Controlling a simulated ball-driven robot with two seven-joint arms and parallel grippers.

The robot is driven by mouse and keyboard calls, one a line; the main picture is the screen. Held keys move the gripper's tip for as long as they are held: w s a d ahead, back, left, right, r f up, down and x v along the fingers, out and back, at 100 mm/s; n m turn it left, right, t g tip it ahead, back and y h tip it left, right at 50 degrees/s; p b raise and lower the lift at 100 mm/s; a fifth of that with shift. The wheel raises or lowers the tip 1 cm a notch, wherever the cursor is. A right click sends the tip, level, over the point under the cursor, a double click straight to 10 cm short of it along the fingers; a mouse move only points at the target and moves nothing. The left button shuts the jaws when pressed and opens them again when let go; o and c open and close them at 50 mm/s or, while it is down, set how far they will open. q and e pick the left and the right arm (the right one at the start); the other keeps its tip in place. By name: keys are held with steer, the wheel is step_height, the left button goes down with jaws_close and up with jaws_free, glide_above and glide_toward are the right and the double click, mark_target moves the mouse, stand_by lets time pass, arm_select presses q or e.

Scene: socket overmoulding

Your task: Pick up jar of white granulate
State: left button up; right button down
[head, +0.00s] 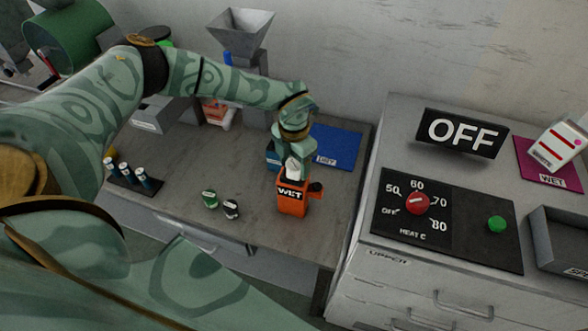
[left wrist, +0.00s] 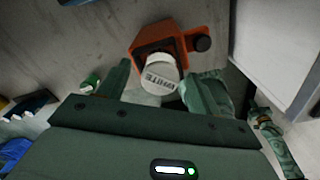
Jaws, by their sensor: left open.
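A white jar (left wrist: 158,74) with the word WHITE on it shows between the fingers in the left wrist view. In the head view, a small white part (head: 292,169) shows below my left gripper (head: 293,150). An orange box (head: 291,203) marked WET, with a black knob at its side, is right at the jar; it also shows in the left wrist view (left wrist: 150,48). I cannot tell whether the jar stands in it or behind it. My left gripper (left wrist: 170,95) points down, open, its fingers either side of the jar. The granulate is hidden. My right gripper is not in view.
A blue mat (head: 339,146) lies behind the gripper. Two small green and black items (head: 210,199) and several dark vials (head: 143,178) stand to the left. A higher grey cabinet (head: 372,265) with a heat panel (head: 447,215) rises at right. A hopper (head: 241,35) stands behind.

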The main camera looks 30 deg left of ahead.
arm_select(q)
steer(key=shift+f, duration=0.2)
steer(key=c, duration=1)
steer(key=shift+r, duration=0.1)
steer(key=shift+c, duration=0.2)
